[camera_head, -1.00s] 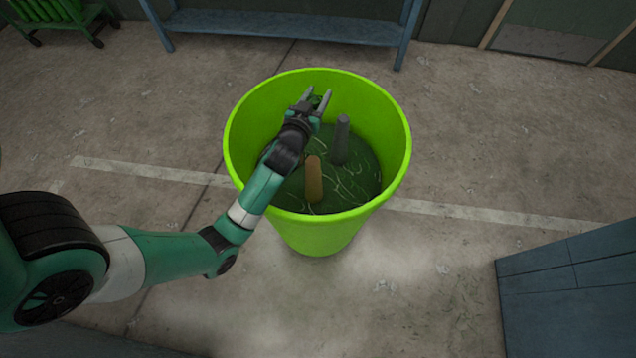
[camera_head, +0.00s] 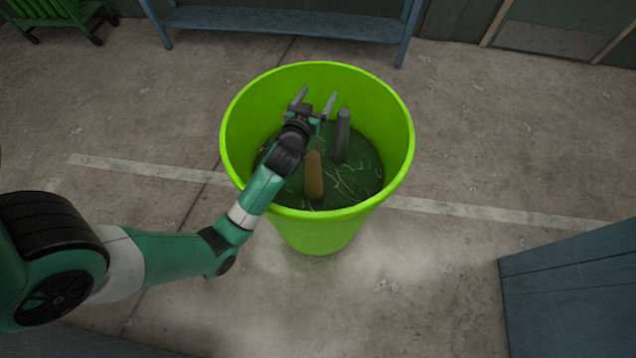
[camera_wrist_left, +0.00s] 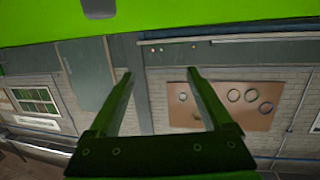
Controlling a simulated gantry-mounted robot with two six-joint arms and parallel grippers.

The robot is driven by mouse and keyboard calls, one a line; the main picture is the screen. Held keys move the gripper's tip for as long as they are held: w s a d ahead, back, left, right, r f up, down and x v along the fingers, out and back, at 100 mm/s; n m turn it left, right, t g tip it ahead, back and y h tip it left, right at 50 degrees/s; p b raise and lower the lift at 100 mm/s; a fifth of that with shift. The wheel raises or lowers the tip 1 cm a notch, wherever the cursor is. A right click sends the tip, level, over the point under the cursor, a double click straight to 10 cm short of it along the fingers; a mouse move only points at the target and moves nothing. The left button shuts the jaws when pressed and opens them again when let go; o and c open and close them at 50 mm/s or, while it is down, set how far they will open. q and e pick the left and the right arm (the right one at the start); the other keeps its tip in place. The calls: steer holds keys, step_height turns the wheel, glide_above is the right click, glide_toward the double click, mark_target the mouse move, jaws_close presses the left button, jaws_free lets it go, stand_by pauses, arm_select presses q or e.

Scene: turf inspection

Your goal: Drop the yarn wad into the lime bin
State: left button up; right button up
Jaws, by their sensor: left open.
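The lime bin (camera_head: 320,235) stands on the floor, a round open bucket. Dark green stuff with pale strands covers its bottom. My left gripper (camera_head: 317,94) is over the bin's mouth, toward its far side, its two fingers spread and nothing visible between them. In the left wrist view the open fingers (camera_wrist_left: 160,75) also show empty, with the bin's lime side (camera_wrist_left: 220,15) along the top. I cannot make out the yarn wad as a separate thing. My right gripper is in neither view.
A blue bench (camera_head: 290,25) is at the back and a blue box-like piece (camera_head: 570,290) at the lower right. Floor around the bin is clear.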

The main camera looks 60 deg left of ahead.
arm_select(q)
steer(key=p+v, duration=0.2)
steer(key=v, duration=0.9)
steer(key=shift+s+d+p, duration=0.15)
steer(key=shift+s+p, duration=0.05)
steer(key=shift+p, duration=0.15)
